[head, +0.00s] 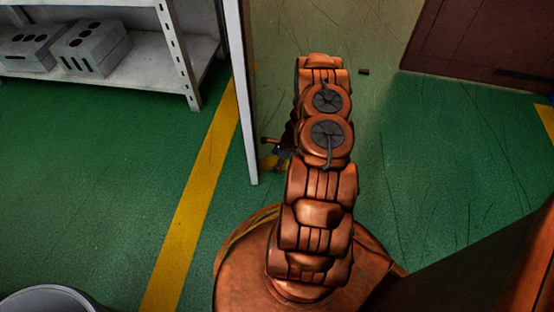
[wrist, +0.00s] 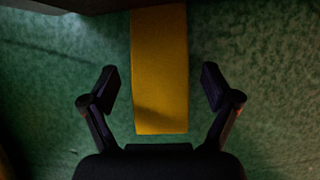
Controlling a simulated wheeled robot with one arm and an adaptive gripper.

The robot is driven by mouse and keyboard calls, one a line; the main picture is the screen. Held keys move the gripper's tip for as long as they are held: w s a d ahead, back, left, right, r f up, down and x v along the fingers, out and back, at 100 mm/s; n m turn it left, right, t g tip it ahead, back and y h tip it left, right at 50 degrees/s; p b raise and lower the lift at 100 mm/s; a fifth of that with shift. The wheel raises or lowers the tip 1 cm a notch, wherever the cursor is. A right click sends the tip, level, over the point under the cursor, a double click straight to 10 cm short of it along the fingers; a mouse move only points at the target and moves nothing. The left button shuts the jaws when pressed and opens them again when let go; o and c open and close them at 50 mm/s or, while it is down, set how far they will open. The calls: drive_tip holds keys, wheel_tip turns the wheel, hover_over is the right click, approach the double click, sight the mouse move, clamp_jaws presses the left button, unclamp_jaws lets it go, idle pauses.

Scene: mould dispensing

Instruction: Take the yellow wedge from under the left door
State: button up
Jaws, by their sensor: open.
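The yellow wedge (wrist: 159,60) lies on the green floor in the wrist view, its long side running away from me. Its far end reaches the top edge of that view, beside a dark edge at the top left. My gripper (wrist: 160,86) is open, with one finger on each side of the wedge and a gap on both sides. In the head view a small yellow part of the wedge (head: 268,163) shows at the foot of the white left door (head: 243,90). My arm hides most of the wedge and gripper there.
A grey shelf unit (head: 180,60) with grey blocks (head: 90,47) stands at the upper left. A yellow floor stripe (head: 195,185) runs left of the door. A dark red door (head: 480,45) is at the upper right. A small dark block (head: 364,71) lies on the floor beyond my arm.

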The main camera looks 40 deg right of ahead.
sight(287, 161)
drive_tip(key=c, duration=1.4)
drive_tip(key=shift+s+d+p, duration=0.3)
drive_tip(key=shift+s+d, duration=1.5)
drive_tip(key=shift+c, duration=0.2)
drive_tip(key=o, duration=1.4)
drive_tip(key=shift+o, duration=0.2)
drive_tip(key=v, duration=1.2)
drive_tip(key=shift+w+a, duration=0.1)
drive_tip(key=shift+a, duration=0.05)
